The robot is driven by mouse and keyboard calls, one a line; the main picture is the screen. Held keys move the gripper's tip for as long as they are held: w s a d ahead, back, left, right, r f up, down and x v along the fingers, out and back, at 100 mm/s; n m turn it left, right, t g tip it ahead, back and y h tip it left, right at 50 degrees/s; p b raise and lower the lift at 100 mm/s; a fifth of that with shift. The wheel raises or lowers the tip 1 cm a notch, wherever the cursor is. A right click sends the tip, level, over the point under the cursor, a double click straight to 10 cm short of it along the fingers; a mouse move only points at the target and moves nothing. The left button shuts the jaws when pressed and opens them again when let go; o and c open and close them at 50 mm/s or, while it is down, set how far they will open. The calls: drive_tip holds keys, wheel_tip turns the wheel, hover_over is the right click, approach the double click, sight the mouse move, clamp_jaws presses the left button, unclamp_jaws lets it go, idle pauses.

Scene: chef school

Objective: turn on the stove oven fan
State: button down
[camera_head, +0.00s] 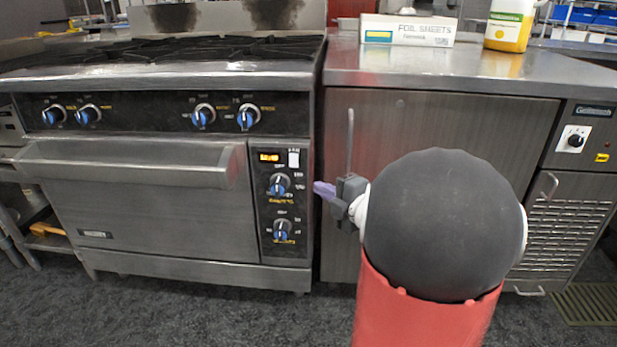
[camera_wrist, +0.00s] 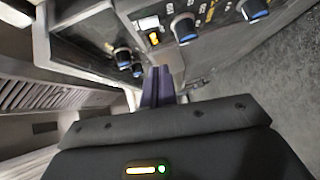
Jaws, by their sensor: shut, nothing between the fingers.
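The stainless stove (camera_head: 150,255) stands at the left, with its oven door shut. The black oven control panel (camera_head: 264,215) is right of the door. It has a lit orange display (camera_head: 269,157), a small white switch (camera_head: 294,158), an upper blue-marked knob (camera_head: 278,184) and a lower one (camera_head: 282,230). I cannot read which control is the fan's. My gripper (camera_head: 322,188) is shut and empty, just right of the panel at the upper knob's height. In the wrist view its purple fingertips (camera_wrist: 158,82) point toward the panel, with the display (camera_wrist: 154,38) and upper knob (camera_wrist: 184,28) beyond.
Several blue-marked burner knobs (camera_head: 203,115) line the stove front. The long oven handle (camera_head: 125,175) sticks out. A steel cabinet (camera_head: 440,115) stands right of the stove, with a foil box (camera_head: 408,31) and a yellow jug (camera_head: 509,27) on top. Dark floor (camera_head: 200,310) in front is clear.

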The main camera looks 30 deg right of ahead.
approach(290, 166)
drive_tip(key=w+a, duration=0.3)
drive_tip(key=a, duration=0.1)
drive_tip(key=shift+w+d+f+p, duration=0.2)
drive_tip(key=shift+w+d+p, duration=0.45)
drive_tip(key=shift+w+d, duration=0.75)
drive_tip(key=shift+w+d+f+b, duration=0.1)
drive_tip(key=shift+f+b, duration=0.3)
drive_tip(key=shift+b, duration=0.8)
drive_tip(key=shift+r+p, duration=0.35)
drive_tip(key=shift+f, duration=0.1)
